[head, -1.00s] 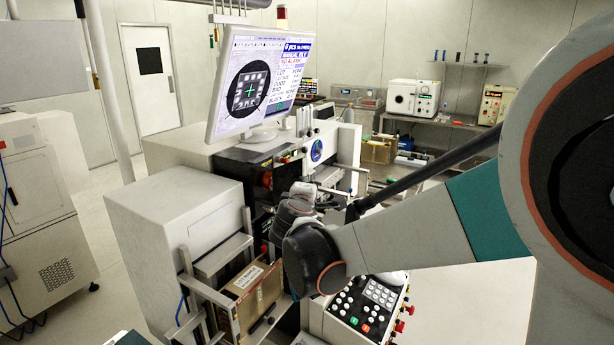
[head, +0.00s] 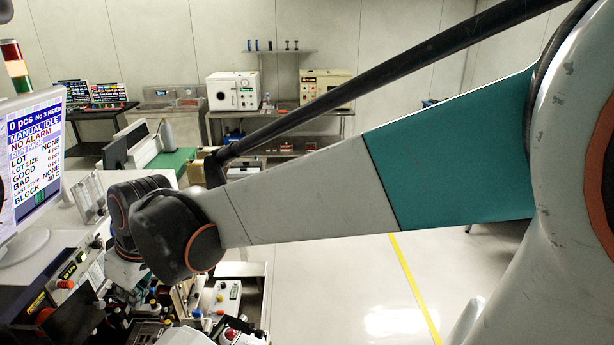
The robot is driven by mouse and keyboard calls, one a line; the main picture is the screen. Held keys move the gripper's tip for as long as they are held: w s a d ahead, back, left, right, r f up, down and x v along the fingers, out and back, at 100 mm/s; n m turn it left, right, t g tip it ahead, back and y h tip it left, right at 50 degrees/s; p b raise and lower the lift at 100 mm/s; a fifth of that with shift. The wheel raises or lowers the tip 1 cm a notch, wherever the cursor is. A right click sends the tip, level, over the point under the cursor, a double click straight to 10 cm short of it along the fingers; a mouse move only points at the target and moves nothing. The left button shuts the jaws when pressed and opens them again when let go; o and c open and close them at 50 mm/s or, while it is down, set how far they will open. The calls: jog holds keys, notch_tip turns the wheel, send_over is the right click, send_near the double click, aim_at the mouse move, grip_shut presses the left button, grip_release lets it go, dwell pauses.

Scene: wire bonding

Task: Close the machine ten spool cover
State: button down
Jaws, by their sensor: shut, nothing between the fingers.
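The bonding machine (head: 30,275) with its monitor (head: 30,165) stands at the left edge of the head view, partly cut off by the frame. I cannot make out its spool cover. My arm reaches in from the right, and its dark wrist joints hang over the machine's right part. My gripper is hidden beyond the wrist and among the machine's clutter, so its fingers do not show.
A control panel (head: 226,297) with buttons sits below my wrist. A green-topped bench (head: 172,161) stands behind the machine. A metal table with a white oven (head: 233,91) and a beige instrument (head: 326,86) is at the back wall. The floor (head: 345,285) to the right is clear, with a yellow line.

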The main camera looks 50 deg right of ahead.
aim_at(82, 321)
jog(key=w+a+f, duration=0.3)
jog(key=w+f, duration=0.4)
jog(key=shift+w+a+f, duration=0.25)
jog(key=shift+f, duration=0.15)
jog(key=shift+w, duration=0.1)
jog(key=w, duration=0.1)
jog(key=w+b, duration=0.1)
jog(key=shift+w+a+b, duration=0.2)
jog(key=shift+w+b, duration=0.1)
jog(key=shift+w, duration=0.1)
jog(key=shift+s+f, duration=0.1)
